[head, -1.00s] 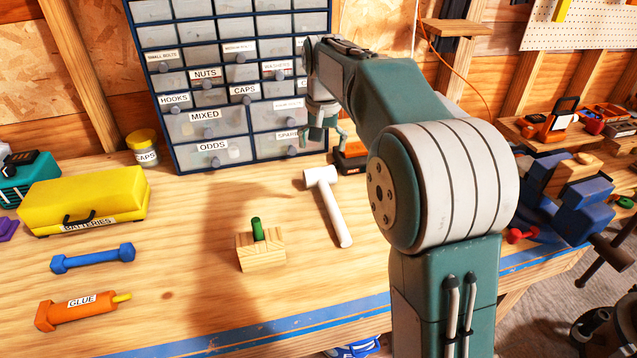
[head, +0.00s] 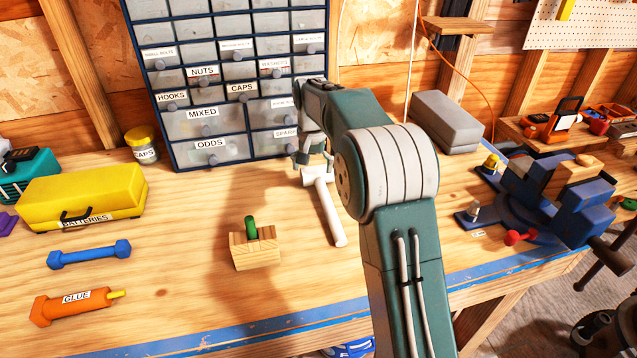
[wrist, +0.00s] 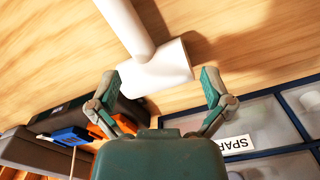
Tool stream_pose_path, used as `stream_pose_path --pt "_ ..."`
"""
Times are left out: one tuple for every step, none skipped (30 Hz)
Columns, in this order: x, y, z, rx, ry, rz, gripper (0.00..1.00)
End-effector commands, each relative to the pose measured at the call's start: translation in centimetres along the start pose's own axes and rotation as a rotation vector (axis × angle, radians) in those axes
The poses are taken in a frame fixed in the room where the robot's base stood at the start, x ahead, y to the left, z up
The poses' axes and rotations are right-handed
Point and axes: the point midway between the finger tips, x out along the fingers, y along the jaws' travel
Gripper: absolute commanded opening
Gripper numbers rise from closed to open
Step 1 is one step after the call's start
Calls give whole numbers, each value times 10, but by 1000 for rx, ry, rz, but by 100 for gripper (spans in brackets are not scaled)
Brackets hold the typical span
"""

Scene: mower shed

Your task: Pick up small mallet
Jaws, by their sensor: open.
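A small white mallet (head: 328,208) lies on the wooden workbench, its head toward the drawer cabinet and its handle toward the bench's front edge. My gripper (head: 313,164) is low over the far end of the mallet, by its head, and partly hides it. In the wrist view my gripper (wrist: 160,88) has its two fingers spread wide. The mallet's head (wrist: 158,72) shows between and just beyond the fingertips, and the handle runs up out of the picture. The fingers appear apart from the mallet.
A labelled drawer cabinet (head: 215,125) stands right behind my gripper. A wooden block with a green peg (head: 255,250) sits left of the mallet. A grey box (head: 445,120) and blue vise (head: 575,205) are at right. An orange item (wrist: 110,127) lies near my left finger.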

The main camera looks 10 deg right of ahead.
Motion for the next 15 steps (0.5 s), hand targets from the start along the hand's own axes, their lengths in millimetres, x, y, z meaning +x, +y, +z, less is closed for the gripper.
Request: stream_pose_path --pt "9 1 0 0 -5 2 100" --pt "14 1 -1 1 -4 2 100" --pt "21 1 -1 0 -5 2 100" --pt "26 1 -1 0 -4 2 100" --pt "30 1 -1 0 -4 3 100" --pt "35 1 -1 0 -4 3 100" --pt "38 1 -1 0 -3 2 100" --pt "40 1 -1 0 -2 2 100" --pt "42 1 -1 0 -2 2 100" --pt "43 1 -1 0 -2 2 100" --pt "44 1 -1 0 -2 2 100" --pt "44 1 -1 0 -1 2 100" --pt "44 1 -1 0 -1 1 100" --pt "44 1 -1 -1 -1 1 100" --pt "43 1 -1 -1 -1 1 100"
